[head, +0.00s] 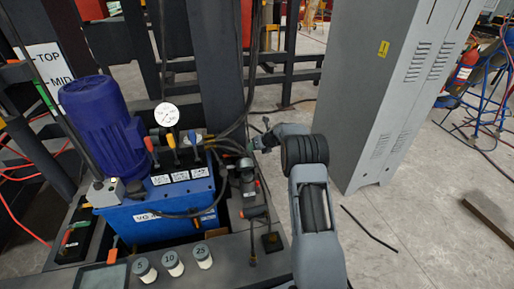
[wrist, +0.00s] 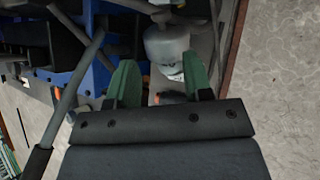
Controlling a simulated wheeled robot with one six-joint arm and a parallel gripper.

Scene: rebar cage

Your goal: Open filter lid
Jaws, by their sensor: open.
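In the wrist view my gripper (wrist: 161,80) shows two green fingers, spread apart with nothing held between them. A grey rounded cylindrical part (wrist: 167,42), which looks like the filter with its lid, lies just beyond the fingertips, nearer the right finger. I cannot tell from this view whether the lid is shut. In the head view my arm reaches left toward the blue hydraulic unit (head: 150,222), by its right side. The gripper's fingers are too small and dark to make out there. A dark grey fitting (head: 247,180) stands right of the blue tank, below my wrist.
A blue motor (head: 101,115), a pressure gauge (head: 167,115) and several hoses crowd the unit. Jars marked 5 (head: 144,269), 10 (head: 172,262) and 25 (head: 202,255) stand in front. A grey cabinet (head: 385,100) stands right. In the wrist view a grey rod (wrist: 72,95) passes left of the gripper.

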